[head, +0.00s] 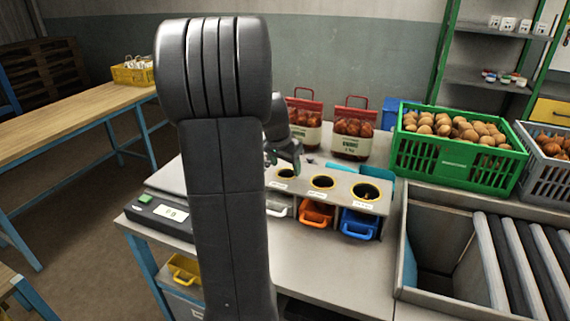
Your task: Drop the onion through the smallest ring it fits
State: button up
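Three yellow-rimmed rings sit in a grey sizing shelf: the left ring (286,173) looks smallest, the middle ring (323,182) larger, and the right ring (366,191) largest. My gripper (285,161) points down just above and behind the left ring, partly hidden by my arm. Its fingers are small and dark here; I cannot tell whether they are open or shut, and no onion shows in them. Below the rings are a white bin (279,208), an orange bin (316,214) and a blue bin (358,224).
Two red-topped onion bags (351,145) stand behind the rings. A green crate (445,165) of potatoes and a grey crate (540,176) of onions are at right. A scale (168,212) sits at left. The bench front (335,270) is clear.

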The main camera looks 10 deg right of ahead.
jog(key=shift+r, duration=0.1)
jog(key=v, duration=1.3)
jog(key=shift+r, duration=0.3)
jog(key=shift+s, duration=0.1)
jog(key=w+p+x, duration=0.1)
jog(key=p+x, duration=0.1)
jog(key=x, duration=0.9)
jog(key=shift+d, duration=0.2)
jog(key=shift+s, duration=0.1)
dwell(0.4)
